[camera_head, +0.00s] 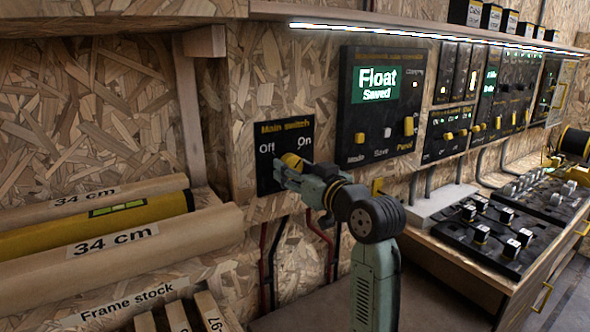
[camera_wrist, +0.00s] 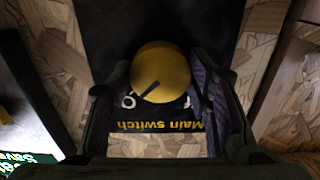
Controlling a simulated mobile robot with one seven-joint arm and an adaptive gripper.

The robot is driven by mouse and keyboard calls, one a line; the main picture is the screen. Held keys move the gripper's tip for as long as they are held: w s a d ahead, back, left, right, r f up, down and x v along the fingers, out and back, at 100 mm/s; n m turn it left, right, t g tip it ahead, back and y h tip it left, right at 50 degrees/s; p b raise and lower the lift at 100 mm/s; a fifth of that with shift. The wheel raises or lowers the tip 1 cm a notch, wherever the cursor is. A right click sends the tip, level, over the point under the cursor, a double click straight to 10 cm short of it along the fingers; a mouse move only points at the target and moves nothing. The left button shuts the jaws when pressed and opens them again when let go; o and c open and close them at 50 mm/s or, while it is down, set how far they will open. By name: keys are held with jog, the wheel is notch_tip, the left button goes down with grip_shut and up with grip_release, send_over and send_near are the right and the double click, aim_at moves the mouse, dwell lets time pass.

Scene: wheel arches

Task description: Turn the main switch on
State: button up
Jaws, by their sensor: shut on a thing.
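The main switch panel (camera_head: 285,150) is a dark plate with "Main switch" in yellow and "Off" and "On" in white. Its round yellow knob (camera_head: 292,161) sits below the labels, partly hidden by my gripper (camera_head: 283,175). In the wrist view, which is upside down, the knob (camera_wrist: 160,70) lies between the two fingers of my gripper (camera_wrist: 163,85). My gripper is shut on the knob. The knob's dark mark points down-left in that view, towards the partly hidden "On" label.
A dark panel with a green "Float Saved" screen (camera_head: 376,84) is right of the switch. A bench with a dark control board (camera_head: 490,232) stands at right. Red and black cables hang below the switch.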

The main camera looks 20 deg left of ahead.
jog(key=o, duration=1.1)
jog(key=shift+o, duration=0.2)
jog(key=shift+d, duration=0.1)
jog(key=v, duration=1.2)
